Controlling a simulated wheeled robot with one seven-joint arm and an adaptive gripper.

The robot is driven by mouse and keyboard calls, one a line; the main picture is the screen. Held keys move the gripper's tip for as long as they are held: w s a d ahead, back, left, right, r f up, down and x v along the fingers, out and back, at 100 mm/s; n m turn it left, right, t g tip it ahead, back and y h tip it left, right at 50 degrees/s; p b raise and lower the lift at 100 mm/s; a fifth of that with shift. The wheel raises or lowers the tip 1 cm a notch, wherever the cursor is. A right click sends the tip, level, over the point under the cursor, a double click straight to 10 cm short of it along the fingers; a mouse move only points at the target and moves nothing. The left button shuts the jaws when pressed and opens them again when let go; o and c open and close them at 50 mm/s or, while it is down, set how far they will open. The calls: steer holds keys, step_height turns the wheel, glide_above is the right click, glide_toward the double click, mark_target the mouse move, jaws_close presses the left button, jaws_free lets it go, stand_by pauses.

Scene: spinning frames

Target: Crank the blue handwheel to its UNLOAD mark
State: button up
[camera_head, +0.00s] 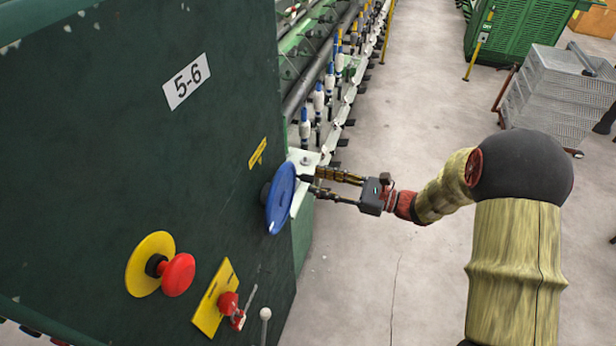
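The blue handwheel (280,198) is mounted on the dark green machine face and shows nearly edge-on. A small yellow label (258,153) is on the panel above it; its writing is too small to read. My gripper (309,181) reaches in from the right, with its two fingers at the wheel's right rim. The fingers are apart from each other, and a small dark part shows between their tips. I cannot tell whether this is the wheel's handle or whether the fingers press on it. The wheel's far side and any mark on it are hidden.
A red mushroom button (177,274) on a yellow disc and a yellow plate (214,298) with a red knob stand out at lower left. A row of bobbins (319,100) runs behind the wheel. A grey crate stack (556,100) stands at right. The floor between is clear.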

mark_target(308, 178)
steer(key=shift+x, duration=2.05)
jaws_close()
